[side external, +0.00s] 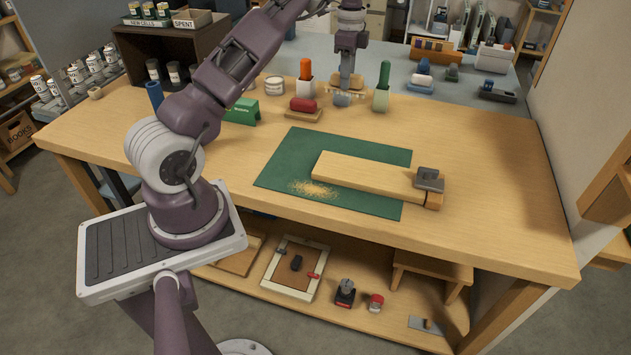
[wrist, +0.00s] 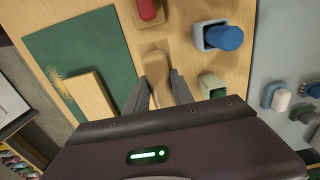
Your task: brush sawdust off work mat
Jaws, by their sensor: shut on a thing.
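The green work mat (side external: 285,165) lies on the wooden bench, with a patch of pale sawdust (side external: 314,190) near its front edge. A wooden plank (side external: 365,177) lies across the mat with a grey block (side external: 430,179) at its right end. My gripper (side external: 346,86) is behind the mat, near the back of the bench. It is shut on a tan wooden brush (wrist: 155,75), which shows between the fingers in the wrist view. Bristles show only faintly in the side view. The wrist view also shows the mat (wrist: 90,45), sawdust (wrist: 58,76) and plank (wrist: 92,98) to the left.
A red-topped block (side external: 303,104), an orange-handled item (side external: 305,70) and a green-handled item (side external: 383,76) stand near my gripper. A green box (side external: 241,111) stands further left. The bench right of the mat is clear.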

